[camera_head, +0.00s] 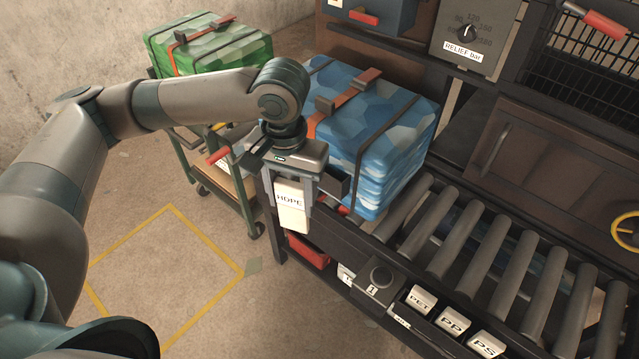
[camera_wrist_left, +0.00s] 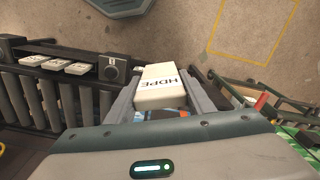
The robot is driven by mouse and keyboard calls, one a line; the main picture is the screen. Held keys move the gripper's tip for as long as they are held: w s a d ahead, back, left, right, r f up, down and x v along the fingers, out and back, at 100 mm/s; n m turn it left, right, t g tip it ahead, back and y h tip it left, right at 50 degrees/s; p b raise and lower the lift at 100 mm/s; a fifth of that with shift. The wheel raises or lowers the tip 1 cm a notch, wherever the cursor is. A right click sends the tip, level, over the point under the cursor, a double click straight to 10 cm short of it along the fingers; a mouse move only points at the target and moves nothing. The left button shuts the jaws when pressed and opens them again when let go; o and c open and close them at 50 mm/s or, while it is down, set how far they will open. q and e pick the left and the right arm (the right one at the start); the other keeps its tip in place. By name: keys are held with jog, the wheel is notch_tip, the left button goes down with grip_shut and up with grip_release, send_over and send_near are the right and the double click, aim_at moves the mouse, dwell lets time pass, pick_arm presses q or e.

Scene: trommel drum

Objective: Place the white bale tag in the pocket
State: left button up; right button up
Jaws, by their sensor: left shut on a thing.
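My left gripper (camera_head: 292,203) is shut on the white bale tag (camera_head: 293,217), a white block marked HDPE. The tag hangs upright between the fingers, in front of the near left end of the roller conveyor. In the left wrist view, the tag (camera_wrist_left: 162,88) sits between the two fingers of the gripper (camera_wrist_left: 164,96), its lettering facing the camera. A small dark open-topped holder (camera_head: 336,183) shows just right of the gripper, by the blue bale (camera_head: 376,128); I cannot tell for sure that it is the pocket. My right gripper is not in view.
The roller conveyor (camera_head: 470,240) runs right from the blue bale. Below it, a rack holds white tags marked PET (camera_head: 421,299), PP (camera_head: 452,322) and PS (camera_head: 486,344). A green bale (camera_head: 208,48) rests on a cart behind my arm. The floor inside the yellow outline (camera_head: 165,265) is clear.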

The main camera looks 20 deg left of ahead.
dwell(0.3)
pick_arm(q)
jog(key=shift+w, duration=0.25)
jog(key=w+r+m, duration=0.1)
jog(key=w+r, duration=0.2)
jog(key=w, duration=0.3)
jog(key=w+d+r+m, duration=0.1)
jog(key=w+r, duration=0.2)
jog(key=w, duration=0.4)
jog(key=w+r+m, duration=0.2)
jog(key=w+r, duration=0.1)
jog(key=w, duration=0.4)
jog(key=shift+d+r, duration=0.15)
jog(key=shift+r, duration=0.1)
jog(key=shift+w, duration=0.1)
